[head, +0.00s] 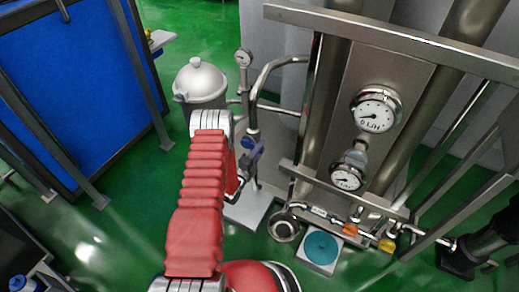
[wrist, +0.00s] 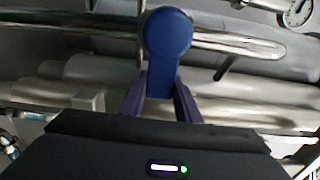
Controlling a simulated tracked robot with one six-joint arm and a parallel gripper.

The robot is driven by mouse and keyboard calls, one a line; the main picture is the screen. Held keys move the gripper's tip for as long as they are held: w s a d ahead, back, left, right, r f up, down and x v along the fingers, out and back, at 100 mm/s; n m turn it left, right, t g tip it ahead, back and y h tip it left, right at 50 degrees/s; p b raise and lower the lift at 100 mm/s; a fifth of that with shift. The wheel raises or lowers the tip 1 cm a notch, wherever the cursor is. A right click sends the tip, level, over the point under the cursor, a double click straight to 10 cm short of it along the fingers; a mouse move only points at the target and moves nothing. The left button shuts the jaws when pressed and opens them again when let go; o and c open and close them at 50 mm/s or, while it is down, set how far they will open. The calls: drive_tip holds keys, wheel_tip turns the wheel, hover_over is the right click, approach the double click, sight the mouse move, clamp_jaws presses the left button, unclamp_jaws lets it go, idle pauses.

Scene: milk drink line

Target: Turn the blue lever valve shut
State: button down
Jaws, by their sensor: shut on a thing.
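The blue lever valve (wrist: 167,35) shows in the wrist view as a round blue hub with a flat handle pointing down toward my gripper. My gripper (wrist: 160,98) has its two purple fingers on either side of the handle's end, shut on it. In the head view the blue lever (head: 247,143) is a small blue part on the steel pipe below a gauge, and my gripper (head: 257,153) is at its right. My red arm hides part of the piping there, and the finger contact is too small to make out in that view.
A white lidded pot (head: 200,82) stands left of the pipe. A steel frame with gauges (head: 376,110) and orange and yellow handles (head: 387,245) fills the right. A teal disc (head: 321,247) lies on a white base. Open green floor (head: 110,235) is at the left.

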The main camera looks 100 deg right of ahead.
drive_tip(key=shift+w+a+f, duration=0.1)
drive_tip(key=shift+w+f, duration=0.1)
drive_tip(key=shift+f, duration=0.2)
drive_tip(key=c, duration=1.7)
unclamp_jaws()
drive_tip(key=o, duration=0.4)
drive_tip(key=shift+s+r, duration=0.1)
drive_tip(key=shift+r, duration=0.1)
drive_tip(key=shift+c, duration=0.2)
drive_tip(key=v, duration=1.3)
drive_tip(key=shift+w+a, duration=0.2)
drive_tip(key=shift+w, duration=0.1)
